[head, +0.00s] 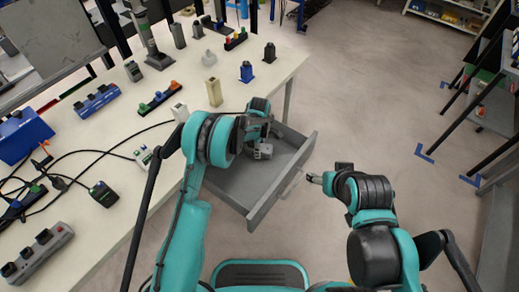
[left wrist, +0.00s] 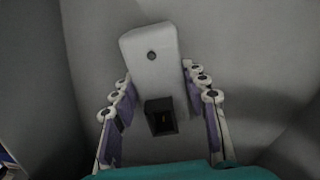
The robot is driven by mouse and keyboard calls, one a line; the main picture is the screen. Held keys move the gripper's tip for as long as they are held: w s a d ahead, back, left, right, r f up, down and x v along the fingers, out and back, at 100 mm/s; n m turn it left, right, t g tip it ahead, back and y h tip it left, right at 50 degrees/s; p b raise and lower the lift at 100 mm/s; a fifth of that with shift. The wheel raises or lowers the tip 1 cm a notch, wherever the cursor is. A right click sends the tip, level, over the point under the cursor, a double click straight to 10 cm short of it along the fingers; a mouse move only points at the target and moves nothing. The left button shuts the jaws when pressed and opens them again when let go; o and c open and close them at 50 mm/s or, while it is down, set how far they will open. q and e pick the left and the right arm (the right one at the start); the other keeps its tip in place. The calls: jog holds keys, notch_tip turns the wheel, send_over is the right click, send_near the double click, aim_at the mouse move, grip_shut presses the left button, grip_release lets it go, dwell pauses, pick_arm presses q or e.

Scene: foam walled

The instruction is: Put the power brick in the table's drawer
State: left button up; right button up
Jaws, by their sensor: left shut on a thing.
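The table's drawer (head: 222,187) is pulled out, grey and open at the top, with its front panel toward the right. My left gripper (head: 262,148) is inside the drawer's outline, over its far part. It is shut on the power brick (left wrist: 150,60), a light grey block with a round dark spot and a black socket, seen between the fingers in the left wrist view. In the head view the arm and gripper mostly hide it. Whether the brick touches the drawer floor I cannot tell. My right gripper (head: 314,179) is in the air just right of the drawer front, its jaws too small to judge.
The white table (head: 135,125) carries chargers, power strips, loose black cables and a blue box (head: 22,135). A cream block (head: 213,92) and a blue item (head: 246,72) stand near its edge by the drawer. The floor right of the drawer is clear; shelving stands at the far right.

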pick_arm(q)
jog(key=o, duration=1.3)
jog(key=shift+f, duration=0.1)
jog(key=shift+o, duration=0.2)
